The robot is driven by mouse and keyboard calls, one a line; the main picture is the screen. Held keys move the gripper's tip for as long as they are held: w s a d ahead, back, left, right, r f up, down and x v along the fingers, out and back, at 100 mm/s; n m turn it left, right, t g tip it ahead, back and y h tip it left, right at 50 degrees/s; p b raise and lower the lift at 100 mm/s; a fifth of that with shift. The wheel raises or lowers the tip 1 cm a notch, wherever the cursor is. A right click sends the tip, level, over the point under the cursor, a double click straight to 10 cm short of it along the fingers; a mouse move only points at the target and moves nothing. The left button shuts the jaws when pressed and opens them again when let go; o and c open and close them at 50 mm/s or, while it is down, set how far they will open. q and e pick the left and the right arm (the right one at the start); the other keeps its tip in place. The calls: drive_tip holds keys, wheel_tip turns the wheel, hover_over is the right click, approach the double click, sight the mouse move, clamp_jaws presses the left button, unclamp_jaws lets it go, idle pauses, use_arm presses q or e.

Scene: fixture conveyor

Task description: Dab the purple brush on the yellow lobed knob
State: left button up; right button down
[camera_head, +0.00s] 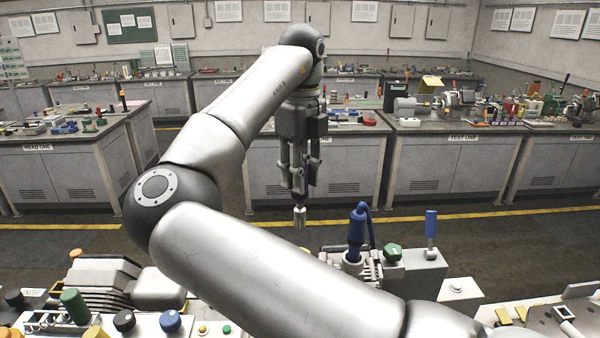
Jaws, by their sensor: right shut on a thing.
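My right gripper (300,188) hangs pointing down near the picture's middle, shut on a slim tool with a silver lower end (299,215). The rest of the tool is mostly hidden between the fingers. No purple shows clearly on it, so I cannot tell if it is the purple brush. A yellow knob (95,333) is cut off by the bottom edge at the lower left; its lobes cannot be made out. A small orange-yellow knob (75,253) sits farther back on the left. The gripper is well to the right of both. My left gripper is not in view.
A blue upright handle (357,230), a green lobed knob (392,252) and a blue lever (431,224) stand right of the gripper. Green (74,305), black (124,320) and blue (170,320) knobs fill the lower left. My right arm hides the front middle.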

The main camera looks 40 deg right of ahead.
sight(301, 207)
drive_tip(key=shift+s+d+f, duration=0.1)
drive_tip(key=shift+d+f, duration=0.15)
drive_tip(key=shift+f, duration=0.4)
wheel_tip(301, 207, down, 2)
drive_tip(key=shift+f+b, duration=0.25)
drive_tip(key=shift+b, duration=0.25)
drive_tip(key=shift+a+f, duration=0.1)
drive_tip(key=shift+f, duration=0.65)
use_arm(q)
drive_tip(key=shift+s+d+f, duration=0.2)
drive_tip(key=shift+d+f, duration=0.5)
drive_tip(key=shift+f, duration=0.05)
use_arm(e)
drive_tip(key=shift+f, duration=0.8)
use_arm(q)
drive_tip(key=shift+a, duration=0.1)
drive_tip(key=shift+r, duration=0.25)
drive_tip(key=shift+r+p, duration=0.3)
drive_tip(key=shift+p, duration=0.05)
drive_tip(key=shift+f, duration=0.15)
use_arm(e)
drive_tip(key=shift+f, duration=0.55)
drive_tip(key=shift+r, duration=0.15)
